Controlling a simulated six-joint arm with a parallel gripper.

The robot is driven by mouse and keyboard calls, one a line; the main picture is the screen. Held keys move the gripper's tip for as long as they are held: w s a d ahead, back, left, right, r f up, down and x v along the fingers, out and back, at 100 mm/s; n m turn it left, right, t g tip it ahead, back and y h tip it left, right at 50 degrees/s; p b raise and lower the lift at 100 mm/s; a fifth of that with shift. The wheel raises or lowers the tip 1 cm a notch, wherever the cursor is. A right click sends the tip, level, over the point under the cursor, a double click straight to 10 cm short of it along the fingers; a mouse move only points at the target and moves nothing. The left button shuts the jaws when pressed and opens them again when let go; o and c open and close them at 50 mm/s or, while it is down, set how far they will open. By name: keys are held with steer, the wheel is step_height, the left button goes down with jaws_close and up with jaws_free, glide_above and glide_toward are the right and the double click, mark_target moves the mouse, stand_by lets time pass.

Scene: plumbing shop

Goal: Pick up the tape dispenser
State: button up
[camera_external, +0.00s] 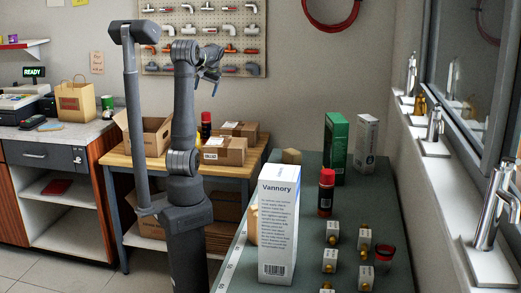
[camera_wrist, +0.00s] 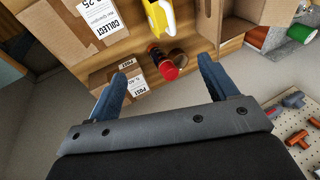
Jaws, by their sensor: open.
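I cannot make out a tape dispenser for certain. In the wrist view a small dark brown round thing (camera_wrist: 178,57) lies beside a red-capped bottle (camera_wrist: 162,62) on the wooden table; it may be a roll of tape. The bottle also shows in the external view (camera_external: 206,122). A yellow and white thing (camera_wrist: 159,18), cut off by the top edge, is also there. My gripper (camera_external: 210,77) is raised above the wooden table, in front of the pegboard. Its two blue fingers are spread in the wrist view (camera_wrist: 165,68), with nothing held between them.
Cardboard boxes (camera_external: 224,150) stand on the wooden table (camera_external: 190,169). The green table (camera_external: 397,235) at right holds a tall white box (camera_external: 279,225), a green box (camera_external: 335,145), a red-capped bottle (camera_external: 326,192) and several small fittings. A pegboard (camera_external: 215,72) hangs behind my arm.

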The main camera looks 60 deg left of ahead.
steer(key=s+a+f+m+h, duration=0.1)
steer(key=a+f+m, duration=0.25)
steer(key=m, duration=0.85)
steer(key=s+a+f+m+t+h, duration=0.1)
steer(key=a+f+m+h, duration=0.3)
steer(key=m, duration=0.8)
steer(key=s+a+f+m+y, duration=0.15)
steer(key=a+m, duration=0.35)
steer(key=m, duration=0.6)
steer(key=shift+h, duration=0.45)
steer(key=f, duration=1.2)
steer(key=shift+w, duration=0.25)
steer(key=shift+s+f, duration=0.15)
steer(key=shift+f, duration=2.6)
steer(key=c, duration=1.4)
